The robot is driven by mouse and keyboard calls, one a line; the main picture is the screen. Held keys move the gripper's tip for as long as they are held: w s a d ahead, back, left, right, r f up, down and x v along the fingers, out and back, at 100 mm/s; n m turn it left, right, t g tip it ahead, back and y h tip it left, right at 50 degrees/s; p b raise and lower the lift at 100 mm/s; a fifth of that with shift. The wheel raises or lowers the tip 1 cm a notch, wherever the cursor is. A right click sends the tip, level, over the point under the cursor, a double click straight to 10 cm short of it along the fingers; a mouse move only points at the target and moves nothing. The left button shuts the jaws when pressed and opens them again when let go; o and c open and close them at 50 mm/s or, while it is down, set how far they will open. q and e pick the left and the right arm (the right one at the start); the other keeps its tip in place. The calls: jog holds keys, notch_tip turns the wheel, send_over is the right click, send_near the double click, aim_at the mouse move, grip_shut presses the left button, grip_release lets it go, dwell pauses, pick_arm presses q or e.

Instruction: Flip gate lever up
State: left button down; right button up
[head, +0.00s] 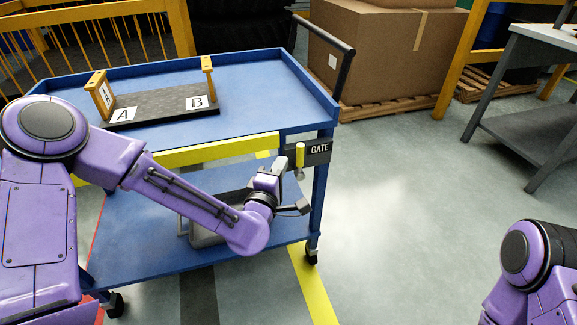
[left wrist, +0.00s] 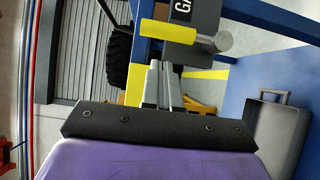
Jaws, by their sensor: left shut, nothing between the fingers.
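The gate lever (head: 299,155) is on the front right corner of the blue cart, beside a dark plate marked GATE (head: 320,150). Its yellow part stands upright, with a grey rounded end below it. In the left wrist view the lever (left wrist: 180,36) lies sideways across the top, with its grey end (left wrist: 223,42) at the right. My left gripper (head: 280,164) is shut and empty, just left of the lever. Its fingers (left wrist: 157,68) point towards the lever; I cannot tell whether they touch it. My right gripper is out of view.
The blue cart (head: 262,84) carries a dark tray (head: 160,112) with A and B labels. A yellow bar (head: 225,149) runs along its front edge. A grey case (head: 205,238) is on the lower shelf. Open floor (head: 400,220) lies to the right.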

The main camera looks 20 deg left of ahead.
aim_at(300, 160)
pick_arm(q)
jog(key=shift+w+d, duration=0.9)
jog(key=shift+d, duration=0.05)
